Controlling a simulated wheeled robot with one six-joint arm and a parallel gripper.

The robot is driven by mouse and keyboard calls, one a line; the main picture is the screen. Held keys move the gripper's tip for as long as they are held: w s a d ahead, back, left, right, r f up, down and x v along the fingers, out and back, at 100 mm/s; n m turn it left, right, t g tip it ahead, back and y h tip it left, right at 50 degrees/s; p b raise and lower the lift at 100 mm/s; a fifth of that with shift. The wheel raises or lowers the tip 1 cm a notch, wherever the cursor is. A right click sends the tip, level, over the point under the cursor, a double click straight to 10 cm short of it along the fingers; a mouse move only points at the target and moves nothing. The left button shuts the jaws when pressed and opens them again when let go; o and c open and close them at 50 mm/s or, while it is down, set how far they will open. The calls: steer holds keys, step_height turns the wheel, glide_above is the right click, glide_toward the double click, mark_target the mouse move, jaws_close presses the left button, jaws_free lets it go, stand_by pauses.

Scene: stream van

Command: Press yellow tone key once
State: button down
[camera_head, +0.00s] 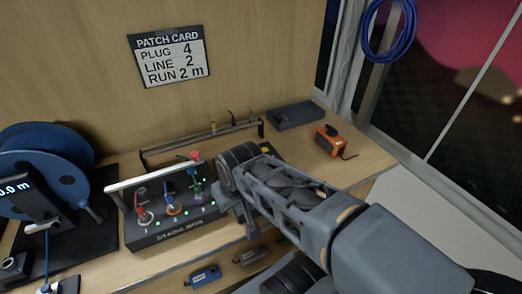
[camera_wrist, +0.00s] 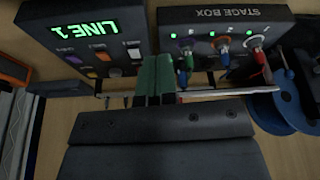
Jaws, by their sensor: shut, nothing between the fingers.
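A dark tone box (camera_wrist: 45,40) with a green "LINE 1" display and several small keys stands at the upper left of the wrist view. My arm mostly hides this box in the head view. My gripper (camera_wrist: 156,62) is shut and empty, its green-dark fingers between the tone box and the stage box (camera_wrist: 225,30). In the head view my gripper (camera_head: 248,226) points down, just right of the stage box (camera_head: 172,235). I cannot tell its height above the table.
The stage box carries several coloured plugs and a pale handle bar (camera_head: 150,177). A blue cable reel (camera_head: 45,165) stands at left. An orange device (camera_head: 332,141) and a dark flat box (camera_head: 297,115) lie at the back right. Small blue (camera_head: 203,276) and grey boxes line the front edge.

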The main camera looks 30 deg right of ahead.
steer(key=w+d+r+n+t+h+p, duration=0.2)
steer(key=w+d+r+p, duration=0.25)
steer(key=w+d, duration=0.5)
steer(key=w+d+r+n+t+h+p, duration=0.1)
steer(key=w+d+r+t+h+p, duration=0.15)
steer(key=w+d+p, duration=0.45)
steer(key=w+d+f+n+t+y+p, duration=0.1)
steer(key=w+d+f+n+y+p, duration=0.4)
steer(key=w+d+f, duration=0.3)
steer(key=shift+w+d+f+n, duration=0.2)
steer(key=shift+d+f+n, duration=0.55)
steer(key=shift+d+n, duration=0.25)
steer(key=shift+f, duration=0.1)
steer(key=b, duration=0.6)
glide_above(264, 150)
step_height(264, 150, down, 7)
steer(key=shift+d+f, duration=0.1)
steer(key=shift+d, duration=0.05)
steer(key=shift+f+b, duration=0.55)
steer(key=shift+f, duration=0.15)
